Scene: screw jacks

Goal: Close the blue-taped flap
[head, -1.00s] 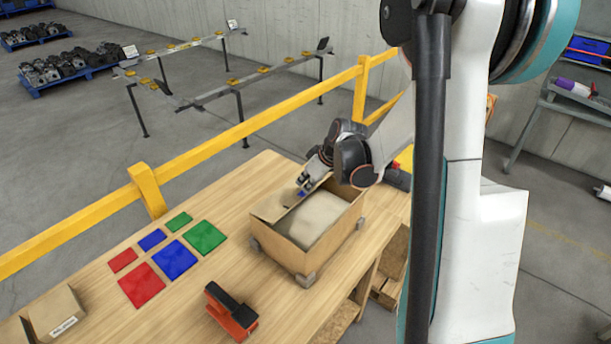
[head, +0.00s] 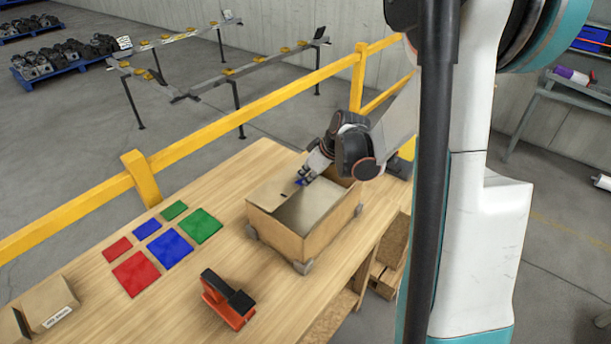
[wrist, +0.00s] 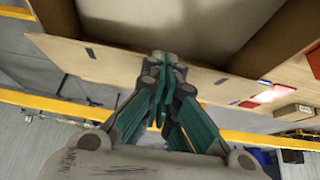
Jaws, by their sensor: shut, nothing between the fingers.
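An open cardboard box (head: 280,234) stands on the wooden table in the head view, with a pale filling (head: 312,207) inside. Its flap (head: 268,194) slopes at the box's far left side, and a small blue tape mark (head: 300,182) shows beside my fingertips. In the wrist view the flap (wrist: 120,66) is a long cardboard strip with dark tape marks, crossing behind my fingers. My gripper (head: 304,178) is shut and empty at the flap; in the wrist view its fingertips (wrist: 163,60) overlap the flap's edge nearest the opening. I cannot tell whether they touch it.
Red, blue and green mats (head: 172,248) lie left of the box. A yellow rail (head: 240,118) runs behind the table.

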